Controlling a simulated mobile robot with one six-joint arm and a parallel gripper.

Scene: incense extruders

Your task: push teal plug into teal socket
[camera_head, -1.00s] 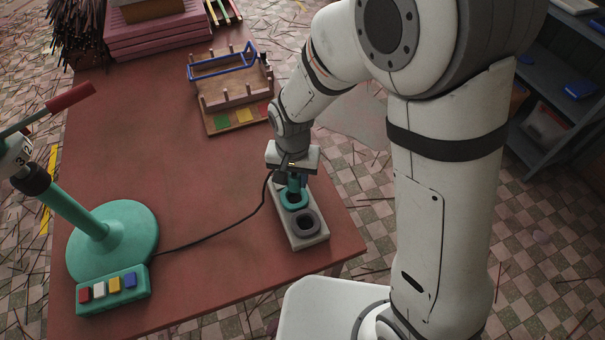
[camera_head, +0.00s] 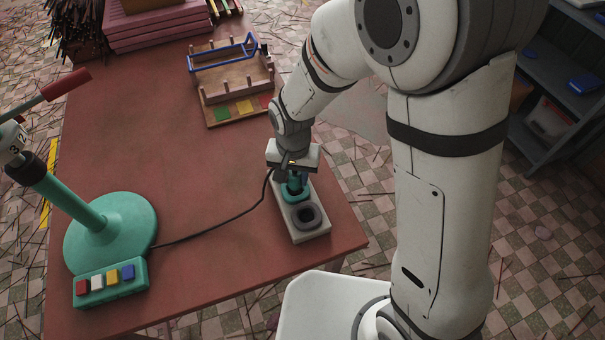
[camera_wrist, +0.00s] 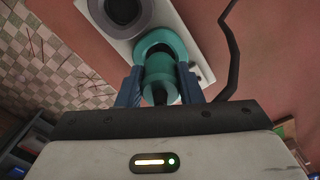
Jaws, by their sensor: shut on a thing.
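The teal plug (camera_wrist: 160,75) is held between the two blue fingers of my gripper (camera_wrist: 158,84), which is shut on it. A black cable (camera_head: 212,233) runs from the green stand's base toward the plug. The teal socket (camera_wrist: 153,40) is a ring on the white socket block; it also shows in the head view (camera_head: 291,196) under my gripper (camera_head: 294,180). The plug is at the teal socket, lined up with its opening in the wrist view. How deep it sits is hidden by the fingers and the plug body.
A grey socket (camera_head: 306,215) sits beside the teal one on the white block (camera_head: 310,236), near the table's right edge. A green stand (camera_head: 112,228) with a button box (camera_head: 110,283) is at left. A wooden rack (camera_head: 230,80) is behind. The red table's middle is clear.

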